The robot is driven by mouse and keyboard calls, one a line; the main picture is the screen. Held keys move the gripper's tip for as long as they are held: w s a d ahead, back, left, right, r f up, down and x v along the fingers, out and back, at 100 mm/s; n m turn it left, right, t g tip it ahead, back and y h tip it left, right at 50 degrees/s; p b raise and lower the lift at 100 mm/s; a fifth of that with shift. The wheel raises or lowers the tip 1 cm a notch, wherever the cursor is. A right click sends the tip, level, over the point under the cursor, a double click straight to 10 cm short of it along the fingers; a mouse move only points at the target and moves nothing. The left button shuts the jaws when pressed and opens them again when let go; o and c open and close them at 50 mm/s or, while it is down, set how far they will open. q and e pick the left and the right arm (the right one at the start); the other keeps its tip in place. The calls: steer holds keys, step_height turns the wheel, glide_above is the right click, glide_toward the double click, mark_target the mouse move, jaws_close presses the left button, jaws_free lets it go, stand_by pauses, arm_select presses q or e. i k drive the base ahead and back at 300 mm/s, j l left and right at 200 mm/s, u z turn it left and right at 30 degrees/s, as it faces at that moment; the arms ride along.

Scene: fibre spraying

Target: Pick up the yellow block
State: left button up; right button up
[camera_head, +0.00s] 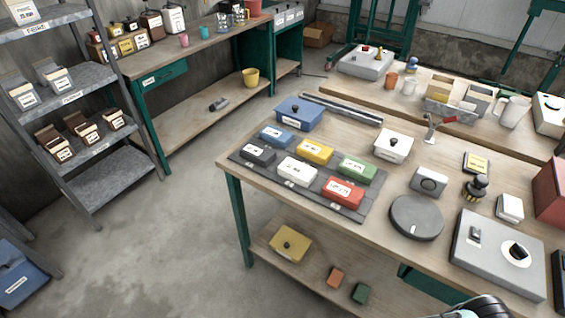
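The yellow block (315,151) has a white label and lies on a dark mat (340,204) on the wooden workbench. It sits in the back row, between a blue block (276,136) on its left and a green block (356,168) on its right. A black block (258,151), a white block (296,171) and a red block (343,191) lie in the front row. Neither gripper is in view. Only a rounded piece of my arm shows at the bottom right edge.
Behind the mat are a blue lidded box (300,114) and a metal rail (342,109). A white knobbed box (393,147) and a dark round disc (416,218) stand to the right. A yellow knobbed box (290,245) sits on the lower shelf.

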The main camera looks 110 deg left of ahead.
mark_target(320, 154)
steer(key=u, duration=3.6)
